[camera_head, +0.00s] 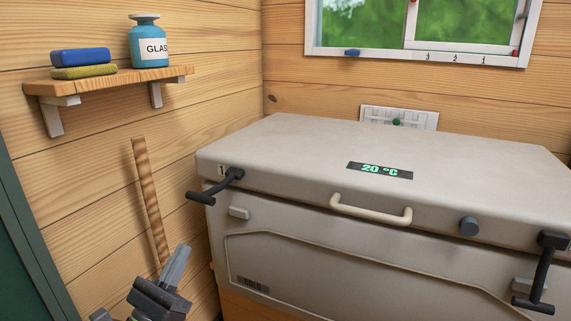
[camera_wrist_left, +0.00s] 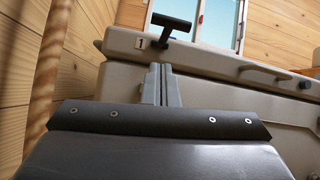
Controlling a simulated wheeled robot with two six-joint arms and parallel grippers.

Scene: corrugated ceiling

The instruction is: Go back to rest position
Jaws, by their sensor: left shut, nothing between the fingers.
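My left gripper (camera_head: 178,266) is at the bottom left of the head view, in front of the left end of a large grey chest. Its fingers are shut with nothing between them. In the left wrist view the closed fingers (camera_wrist_left: 161,84) point at the chest front, below a black latch handle (camera_wrist_left: 168,25). The gripper appears apart from the chest and the latch. My right gripper is in neither view.
The grey chest (camera_head: 290,150) has a closed lid, a "20 °C" display (camera_head: 380,170), a pale handle (camera_head: 370,208) and black latches at left (camera_head: 217,185) and right (camera_head: 541,270). A wooden pole (camera_head: 150,200) leans by the wall. A shelf (camera_head: 110,83) holds a blue bottle (camera_head: 148,45) and sponges.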

